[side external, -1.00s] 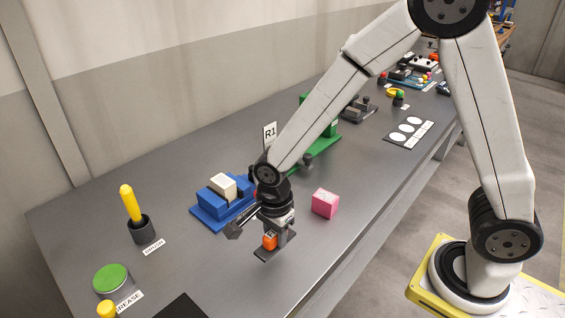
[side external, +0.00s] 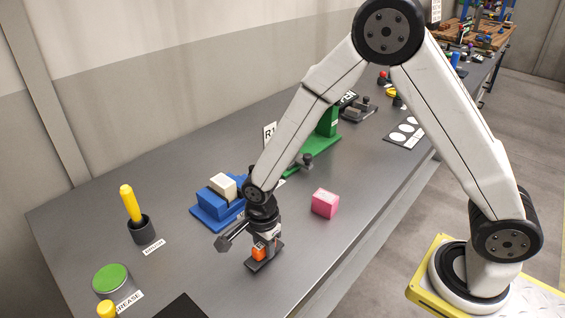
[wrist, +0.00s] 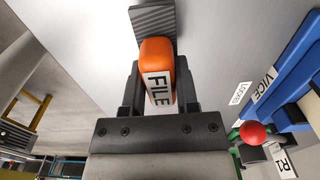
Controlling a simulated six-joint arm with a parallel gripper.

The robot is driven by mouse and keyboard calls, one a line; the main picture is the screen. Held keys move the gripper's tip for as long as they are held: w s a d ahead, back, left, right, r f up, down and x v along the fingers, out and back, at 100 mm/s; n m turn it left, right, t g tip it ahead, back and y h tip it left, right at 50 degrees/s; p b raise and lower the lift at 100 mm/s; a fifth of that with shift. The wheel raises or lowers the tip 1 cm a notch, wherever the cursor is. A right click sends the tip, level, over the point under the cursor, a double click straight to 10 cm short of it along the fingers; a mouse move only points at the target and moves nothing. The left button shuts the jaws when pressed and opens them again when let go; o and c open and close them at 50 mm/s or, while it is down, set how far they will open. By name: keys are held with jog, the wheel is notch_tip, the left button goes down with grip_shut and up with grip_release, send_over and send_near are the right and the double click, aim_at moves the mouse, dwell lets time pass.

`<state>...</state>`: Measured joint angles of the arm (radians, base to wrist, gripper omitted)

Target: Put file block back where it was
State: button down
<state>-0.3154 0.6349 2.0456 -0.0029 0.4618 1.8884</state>
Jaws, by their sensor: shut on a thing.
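The file block is orange with a FILE label (wrist: 157,60) and has a dark grey ridged plate (wrist: 153,18) at its end. In the side view the orange block (side external: 258,254) hangs upright under the wrist with the plate lowest, at or just above the bench top. I cannot tell whether the plate touches. My gripper (side external: 263,246) is shut on the orange part, one finger on each side, as the wrist view also shows (wrist: 158,80).
A blue vice (side external: 212,208) with a pale block stands behind left, and a pink block (side external: 325,203) to the right. A brush holder (side external: 142,230), green grease tin (side external: 110,279) and black mat (side external: 182,306) lie left and front. The grey bench (side external: 195,265) between is clear.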

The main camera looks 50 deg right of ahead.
jog(key=shift+f, duration=0.5)
jog(key=shift+f, duration=0.15)
jog(key=shift+c, duration=1.8)
grip_release()
jog(key=shift+r, duration=6.2)
jog(key=shift+d, duration=0.1)
